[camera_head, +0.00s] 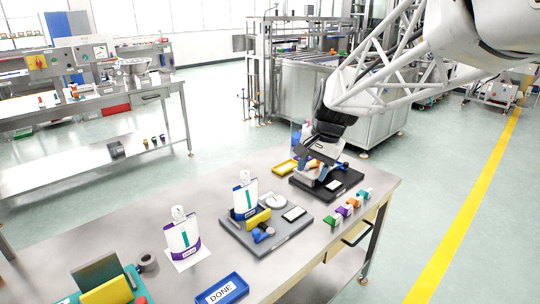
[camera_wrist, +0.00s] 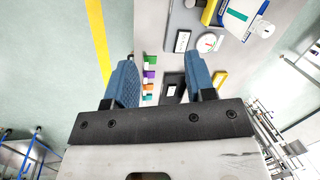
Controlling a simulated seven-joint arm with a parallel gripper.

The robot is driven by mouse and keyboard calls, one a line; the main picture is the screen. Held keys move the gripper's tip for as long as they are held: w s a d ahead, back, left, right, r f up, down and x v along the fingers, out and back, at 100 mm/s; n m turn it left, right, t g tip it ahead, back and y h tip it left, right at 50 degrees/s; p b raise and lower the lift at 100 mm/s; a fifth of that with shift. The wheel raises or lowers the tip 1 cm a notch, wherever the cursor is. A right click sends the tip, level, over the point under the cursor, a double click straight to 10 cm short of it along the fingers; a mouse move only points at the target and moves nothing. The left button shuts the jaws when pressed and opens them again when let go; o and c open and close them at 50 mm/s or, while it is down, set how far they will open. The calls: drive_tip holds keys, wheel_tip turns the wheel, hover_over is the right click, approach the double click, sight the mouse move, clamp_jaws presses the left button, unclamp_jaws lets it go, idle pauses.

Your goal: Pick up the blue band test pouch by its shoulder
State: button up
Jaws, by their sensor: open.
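The blue band test pouch (camera_head: 243,199) stands upright on the grey fixture plate (camera_head: 278,239) in the middle of the bench. It is white with a blue band low down, a green stripe and a spout on top. In the wrist view the pouch (camera_wrist: 240,14) shows at the top right edge, partly cut off. My gripper (camera_wrist: 162,80) is open with nothing between its two blue fingers. In the head view it is above the dark fixture at the right, apart from the pouch and farther back along the bench.
A purple band pouch (camera_head: 182,238) stands on a white sheet at left. A yellow block (camera_head: 258,217) and white dial (camera_head: 272,201) sit beside the blue band pouch. Several coloured caps (camera_head: 347,207) line the right edge. A blue DONE tray (camera_head: 222,290) is at the front.

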drive_tip(key=w+a+f+m+g, duration=0.1)
drive_tip(key=w+a+f, duration=0.15)
drive_tip(key=w, duration=0.35)
drive_tip(key=w+a+f+m, duration=0.1)
drive_tip(key=w+a+f, duration=0.1)
drive_tip(key=w+a, duration=0.3)
drive_tip(key=m+g+y, duration=0.1)
drive_tip(key=m+y, duration=0.1)
drive_tip(key=m, duration=0.1)
approach(253, 180)
drive_tip(key=x, duration=0.3)
drive_tip(key=shift+w+r, duration=0.15)
drive_tip(key=shift+r, duration=0.05)
drive_tip(key=shift+f, duration=0.1)
drive_tip(key=shift+x, duration=1.2)
drive_tip(key=shift+a+f, duration=0.1)
drive_tip(key=shift+x, duration=2.5)
drive_tip(key=shift+c, duration=0.5)
